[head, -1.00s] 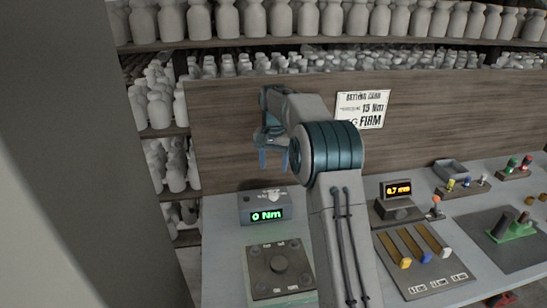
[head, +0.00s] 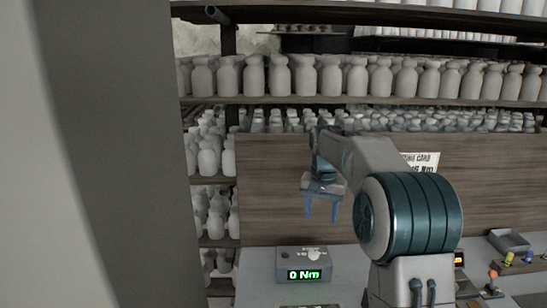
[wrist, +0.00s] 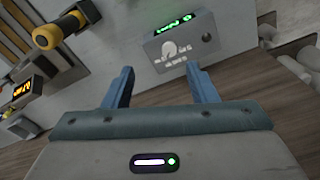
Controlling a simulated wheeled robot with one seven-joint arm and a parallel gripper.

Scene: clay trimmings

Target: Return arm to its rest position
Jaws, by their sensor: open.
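My gripper (head: 322,209) is raised over the grey bench (head: 348,283), in front of the brown wooden back panel (head: 275,185). Its two blue fingers point down, stand apart and hold nothing. In the wrist view my gripper (wrist: 160,80) also shows open fingers with empty space between them. A grey box with a green display reading 0 Nm (head: 304,265) sits on the bench below the gripper, clear of it. The box also appears ahead of the fingers in the wrist view (wrist: 182,45).
Shelves of pale bottles (head: 300,77) rise behind the panel and to its left. A white card (head: 420,161) on the panel is partly hidden by my arm. Levers (head: 493,280) and a tray (head: 510,241) stand at the right. A yellow-capped handle (wrist: 48,37) shows in the wrist view.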

